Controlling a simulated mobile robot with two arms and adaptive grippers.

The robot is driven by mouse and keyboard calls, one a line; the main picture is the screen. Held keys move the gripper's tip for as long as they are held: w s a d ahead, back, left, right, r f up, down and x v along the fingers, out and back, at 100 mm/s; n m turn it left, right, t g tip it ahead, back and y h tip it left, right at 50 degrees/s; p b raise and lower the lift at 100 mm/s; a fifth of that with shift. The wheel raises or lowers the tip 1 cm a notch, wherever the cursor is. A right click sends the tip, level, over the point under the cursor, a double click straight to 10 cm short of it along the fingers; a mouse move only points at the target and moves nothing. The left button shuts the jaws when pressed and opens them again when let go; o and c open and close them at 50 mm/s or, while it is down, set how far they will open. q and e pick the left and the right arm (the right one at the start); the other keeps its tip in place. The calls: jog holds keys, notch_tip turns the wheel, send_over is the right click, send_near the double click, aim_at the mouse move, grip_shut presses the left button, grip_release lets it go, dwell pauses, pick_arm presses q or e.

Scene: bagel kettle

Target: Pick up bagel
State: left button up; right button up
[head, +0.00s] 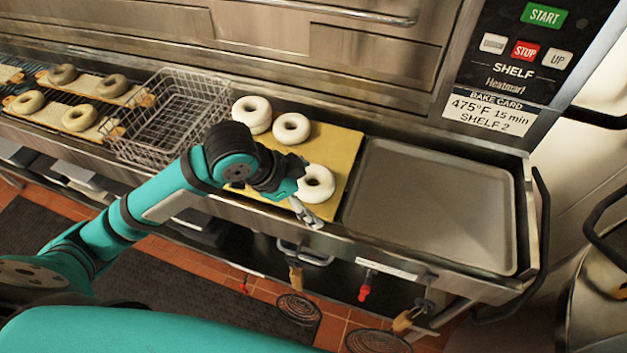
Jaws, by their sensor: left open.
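Several pale, uncooked-looking bagels lie on a yellow board (345,150) on the steel counter. One bagel (318,183) is at the board's front, right beside my left gripper (303,197). Another bagel (291,128) lies behind it, and a further bagel (252,110) is at the back left, seemingly stacked on one more. My left gripper is open, with its fingers at the near left side of the front bagel. I cannot tell whether it touches the bagel. The gripper and wrist hide part of the board's left side. My right gripper is not in view.
An empty grey tray (430,205) lies right of the board. A wire basket (168,118) stands to the left. Beyond it, boards hold several bagels (79,117). The oven front with its control panel (515,60) rises behind. A dark handle rail (543,235) edges the counter's right end.

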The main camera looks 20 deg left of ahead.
pick_arm(q)
jog(key=w+a+r+m+y, duration=0.1)
jog(key=w+a+r, duration=0.1)
jog(key=a+r, duration=0.5)
jog(key=p, duration=0.2)
send_near(303, 185)
jog(key=shift+g, duration=0.3)
jog(key=w+d+f, duration=0.1)
jog(key=f, duration=0.1)
jog(key=w+d+f, duration=0.1)
jog(key=w+f, duration=0.1)
jog(key=shift+w+d, duration=0.15)
jog(key=shift+w, duration=0.1)
jog(key=shift+w+d+f+p, duration=0.1)
jog(key=shift+d+f+p, duration=0.1)
jog(key=shift+f+p, duration=0.35)
jog(key=p+x, duration=0.1)
jog(key=x, duration=0.2)
jog(key=shift+f, duration=0.3)
jog(key=shift+d+f, duration=0.15)
jog(key=shift+f, duration=0.2)
jog(key=shift+c, duration=0.3)
jog(key=c, duration=0.9)
